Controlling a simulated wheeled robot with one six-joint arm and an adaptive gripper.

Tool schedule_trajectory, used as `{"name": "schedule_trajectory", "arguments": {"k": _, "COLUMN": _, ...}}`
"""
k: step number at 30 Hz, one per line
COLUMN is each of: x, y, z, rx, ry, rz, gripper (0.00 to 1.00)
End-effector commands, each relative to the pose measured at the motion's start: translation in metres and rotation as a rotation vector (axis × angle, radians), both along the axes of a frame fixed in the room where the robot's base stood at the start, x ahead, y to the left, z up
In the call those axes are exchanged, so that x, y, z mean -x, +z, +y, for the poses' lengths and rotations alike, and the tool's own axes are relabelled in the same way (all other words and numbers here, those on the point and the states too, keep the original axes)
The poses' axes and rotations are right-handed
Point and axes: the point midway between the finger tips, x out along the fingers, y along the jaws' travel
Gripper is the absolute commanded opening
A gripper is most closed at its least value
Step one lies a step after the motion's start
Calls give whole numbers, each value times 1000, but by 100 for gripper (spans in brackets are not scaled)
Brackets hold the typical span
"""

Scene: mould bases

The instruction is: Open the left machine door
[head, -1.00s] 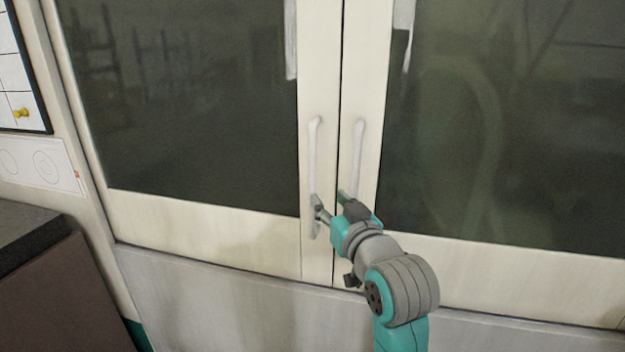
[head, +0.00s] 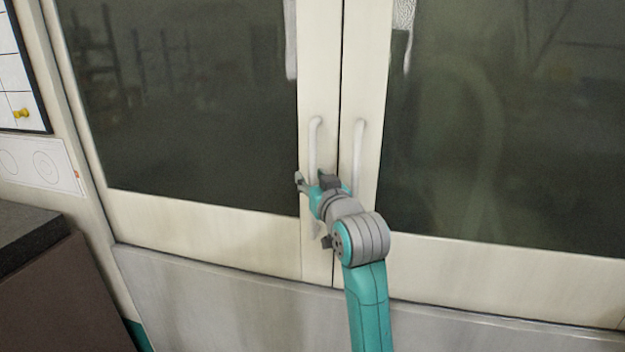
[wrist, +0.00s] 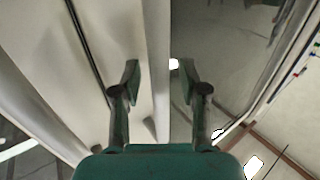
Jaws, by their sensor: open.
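The left machine door (head: 318,60) has a pale frame around a dark window and appears closed against the right door. Its pale vertical handle (head: 314,150) is on the right side of the door, near the centre gap. My gripper (head: 311,180) is open at the lower part of this handle, with one finger on each side of it in the head view. The gripper hides part of the handle; its lower end shows below. In the wrist view, the open fingers (wrist: 160,78) have a pale vertical strip between them. I cannot tell whether they touch the handle.
The right door (head: 368,70) has a similar handle (head: 358,155) close to the right of my gripper. A dark-topped cabinet (head: 50,285) stands at the lower left. A board with a yellow pin (head: 20,113) hangs on the left wall.

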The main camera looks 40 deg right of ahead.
Motion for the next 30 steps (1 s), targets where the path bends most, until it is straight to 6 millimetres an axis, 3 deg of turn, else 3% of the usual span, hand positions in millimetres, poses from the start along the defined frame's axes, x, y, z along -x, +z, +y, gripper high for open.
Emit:
{"name": "schedule_trajectory", "arguments": {"k": 5, "x": 0, "y": 0, "z": 0, "rx": 0, "ry": 0, "rz": 0, "gripper": 43}}
{"name": "schedule_trajectory", "arguments": {"k": 10, "x": 0, "y": 0, "z": 0, "rx": 0, "ry": 0, "rz": 0, "gripper": 1}}
{"name": "schedule_trajectory", "arguments": {"k": 22, "x": -5, "y": 0, "z": 5, "rx": 0, "ry": 2, "rz": 0, "gripper": 0}}
{"name": "schedule_trajectory", "arguments": {"k": 26, "x": -20, "y": 0, "z": 18, "rx": -1, "ry": 7, "rz": 0, "gripper": 0}}
{"name": "schedule_trajectory", "arguments": {"k": 30, "x": -47, "y": 1, "z": 41, "rx": -1, "ry": 10, "rz": 0, "gripper": 0}}
